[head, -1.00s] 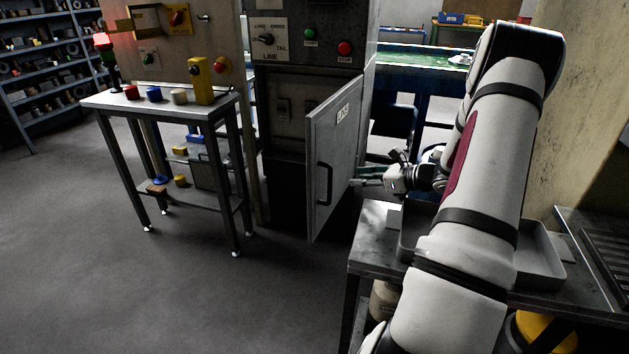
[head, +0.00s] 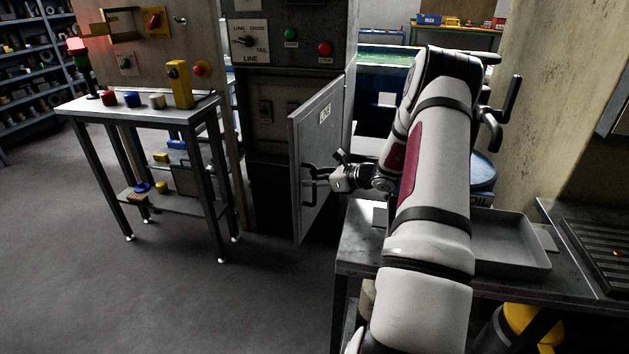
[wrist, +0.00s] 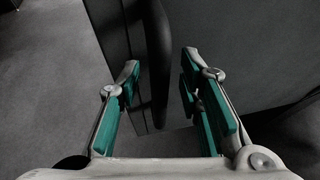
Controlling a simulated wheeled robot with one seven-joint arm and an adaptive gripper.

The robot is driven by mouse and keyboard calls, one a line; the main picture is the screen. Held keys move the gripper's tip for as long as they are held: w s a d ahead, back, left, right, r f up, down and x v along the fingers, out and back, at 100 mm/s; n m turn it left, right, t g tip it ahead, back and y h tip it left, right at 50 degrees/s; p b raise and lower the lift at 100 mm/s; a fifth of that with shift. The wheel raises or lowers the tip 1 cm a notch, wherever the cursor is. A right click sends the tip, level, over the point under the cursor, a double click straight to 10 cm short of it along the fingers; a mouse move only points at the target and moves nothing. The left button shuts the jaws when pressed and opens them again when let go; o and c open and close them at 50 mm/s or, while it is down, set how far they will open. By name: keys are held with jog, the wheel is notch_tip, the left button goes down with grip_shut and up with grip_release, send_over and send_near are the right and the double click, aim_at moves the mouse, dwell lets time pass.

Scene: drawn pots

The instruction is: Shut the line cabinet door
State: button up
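The line cabinet door (head: 319,140) is a grey panel with a LINE label. It stands open, swung out from the cabinet (head: 285,75). Its dark vertical bar handle (head: 302,190) is near the door's left, free edge. My gripper (head: 313,174) is at the handle, in front of the door face. In the wrist view my gripper (wrist: 160,85) has its teal-padded fingers spread apart. The dark handle (wrist: 157,45) shows between them, with a gap on each side. How deep the handle sits between the fingers is hard to tell.
A bench (head: 358,250) with a grey tray (head: 510,255) is below my arm. A blue drum (head: 483,172) stands behind the arm. The floor (head: 180,290) before the door is clear.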

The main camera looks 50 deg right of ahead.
jog(key=shift+c, duration=0.5)
grip_shut()
